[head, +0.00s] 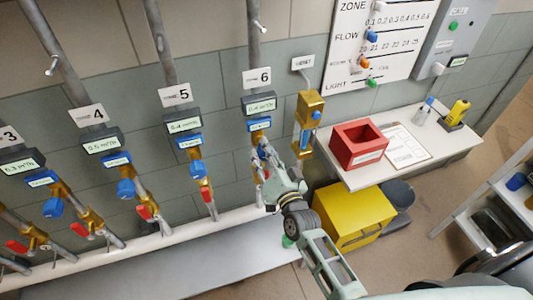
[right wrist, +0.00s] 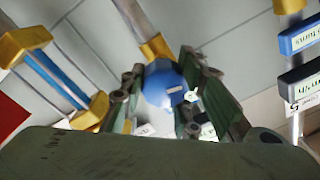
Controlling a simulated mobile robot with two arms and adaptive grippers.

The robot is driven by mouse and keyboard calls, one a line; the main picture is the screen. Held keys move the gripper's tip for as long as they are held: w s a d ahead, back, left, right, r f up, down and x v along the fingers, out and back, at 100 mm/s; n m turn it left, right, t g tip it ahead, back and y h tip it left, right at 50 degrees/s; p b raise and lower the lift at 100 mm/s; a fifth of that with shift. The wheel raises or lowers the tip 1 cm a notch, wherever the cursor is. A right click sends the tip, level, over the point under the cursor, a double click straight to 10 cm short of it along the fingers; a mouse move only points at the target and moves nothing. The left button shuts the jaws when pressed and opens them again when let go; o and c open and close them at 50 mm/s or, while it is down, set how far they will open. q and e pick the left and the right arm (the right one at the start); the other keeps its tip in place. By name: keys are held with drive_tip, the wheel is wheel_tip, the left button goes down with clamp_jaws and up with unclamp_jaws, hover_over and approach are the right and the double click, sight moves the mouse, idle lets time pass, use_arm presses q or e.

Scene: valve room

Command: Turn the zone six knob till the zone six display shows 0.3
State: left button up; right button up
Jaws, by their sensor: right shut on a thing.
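The zone six display (head: 261,105) hangs on the pipe under a "6" sign (head: 258,77) in the head view; its small digits are hard to read, perhaps 0.4 m³/h. A blue label (head: 260,124) sits just below it. My right gripper (head: 264,160) is at the zone six pipe below this label and covers most of the knob there. In the right wrist view the round blue zone six knob (right wrist: 165,85) is between the two fingers, with a pale mark on its face. The gripper is shut on it. My left gripper is not in view.
The zone five display (head: 184,124) and its pipe stand to the left. A brass-framed gauge (head: 309,112) is close on the right of my gripper. A red bin (head: 357,146) is on the shelf, with a yellow cabinet (head: 352,213) below. A white zone board (head: 378,40) hangs above.

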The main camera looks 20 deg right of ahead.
drive_tip(key=shift+d+f+m, duration=0.15)
drive_tip(key=shift+m, duration=0.15)
drive_tip(key=o, duration=1)
drive_tip(key=shift+d, duration=0.15)
drive_tip(key=shift+o, duration=0.2)
drive_tip(key=shift+s, duration=0.1)
drive_tip(key=shift+s, duration=0.15)
drive_tip(key=s, duration=1.1)
drive_tip(key=shift+s+d, duration=0.25)
drive_tip(key=shift+s, duration=0.1)
drive_tip(key=shift+f, duration=0.1)
